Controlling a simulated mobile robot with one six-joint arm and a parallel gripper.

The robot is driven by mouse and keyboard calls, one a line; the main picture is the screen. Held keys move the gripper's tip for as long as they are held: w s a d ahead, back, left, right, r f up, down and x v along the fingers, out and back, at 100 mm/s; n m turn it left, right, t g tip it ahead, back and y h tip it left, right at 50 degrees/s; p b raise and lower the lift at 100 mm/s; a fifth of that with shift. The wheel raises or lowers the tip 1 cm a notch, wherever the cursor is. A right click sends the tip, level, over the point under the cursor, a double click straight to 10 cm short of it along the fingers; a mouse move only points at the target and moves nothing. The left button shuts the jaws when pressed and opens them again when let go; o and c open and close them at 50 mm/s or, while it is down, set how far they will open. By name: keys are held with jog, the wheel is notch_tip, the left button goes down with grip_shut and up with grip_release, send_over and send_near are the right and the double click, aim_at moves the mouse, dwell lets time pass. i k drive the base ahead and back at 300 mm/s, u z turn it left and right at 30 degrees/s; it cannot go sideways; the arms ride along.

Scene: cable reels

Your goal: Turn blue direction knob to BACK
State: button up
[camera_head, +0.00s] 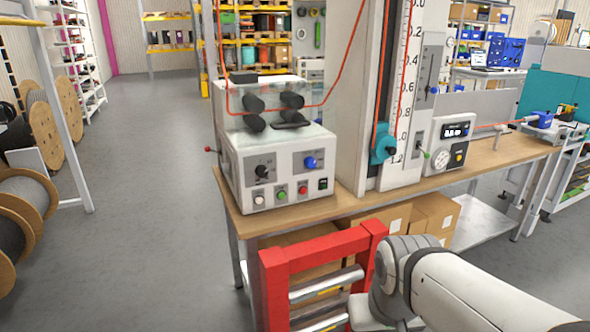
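The blue direction knob (310,162) is on the right part of the front panel of a white machine (236,172). The machine stands at the left end of a wooden workbench. The knob is small here, and I cannot read its labels or its setting. A black knob (262,171) is to its left on the same panel. White, green and red buttons and a dark switch sit in a row below. My arm is at the lower right, below and in front of the bench, apart from the knob. My gripper's fingers do not show.
A red frame with metal rollers (277,290) stands in front of the bench, close to my arm. Cardboard boxes (434,212) are under the benchtop (488,163). A tall scale column and a small display unit (449,143) stand right of the machine. Cable reels (38,125) line the left; the floor between is clear.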

aim_at(310, 161)
jog(key=i, duration=1)
jog(key=u, duration=0.1)
